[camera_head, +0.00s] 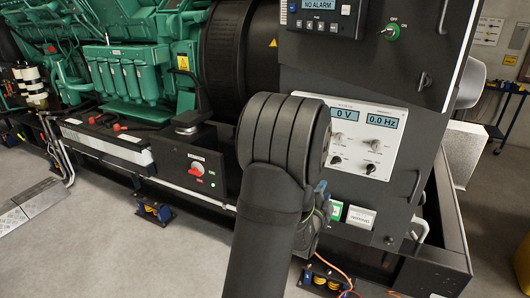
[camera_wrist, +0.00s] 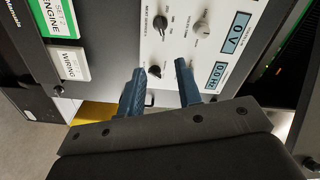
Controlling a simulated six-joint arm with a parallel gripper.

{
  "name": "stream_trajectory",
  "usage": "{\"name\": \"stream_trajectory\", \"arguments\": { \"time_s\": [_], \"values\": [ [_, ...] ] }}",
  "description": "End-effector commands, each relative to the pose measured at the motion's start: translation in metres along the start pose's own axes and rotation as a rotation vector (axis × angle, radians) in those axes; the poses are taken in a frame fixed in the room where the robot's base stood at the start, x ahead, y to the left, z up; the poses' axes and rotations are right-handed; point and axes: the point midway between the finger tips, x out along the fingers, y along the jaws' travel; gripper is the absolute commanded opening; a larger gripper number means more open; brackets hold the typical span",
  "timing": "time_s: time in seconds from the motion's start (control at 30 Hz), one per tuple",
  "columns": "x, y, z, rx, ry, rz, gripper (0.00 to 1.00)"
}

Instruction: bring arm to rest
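My arm (camera_head: 270,220) rises through the middle of the head view, in front of the dark control cabinet (camera_head: 300,75). It hides most of my gripper there; only a part (camera_head: 314,222) shows at its right side. In the wrist view my gripper (camera_wrist: 158,72) has its two blue fingers apart, with nothing held. They point at the white control panel (camera_wrist: 178,25), which also shows in the head view (camera_head: 388,115). A black knob (camera_wrist: 155,71) shows between the fingertips; I cannot tell how far off it is.
The panel displays read 0 V (camera_head: 347,114) and 0.0 Hz (camera_head: 382,120). A box with a red rotary switch (camera_head: 196,169) is left of my arm. The green engine (camera_head: 125,70) is at back left. Open floor (camera_head: 110,245) lies at front left; orange cables (camera_head: 340,270) hang low.

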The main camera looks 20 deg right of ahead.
Motion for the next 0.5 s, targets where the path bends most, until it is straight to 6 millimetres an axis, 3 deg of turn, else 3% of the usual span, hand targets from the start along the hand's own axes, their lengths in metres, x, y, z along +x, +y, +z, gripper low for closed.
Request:
{"name": "stream_trajectory", "arguments": {
  "time_s": [0.27,0.5],
  "values": [
    [0.013,0.000,0.000,0.000,0.000,-0.001,0.32],
    [0.057,0.000,0.000,0.000,0.001,-0.003,0.32]
  ]
}}
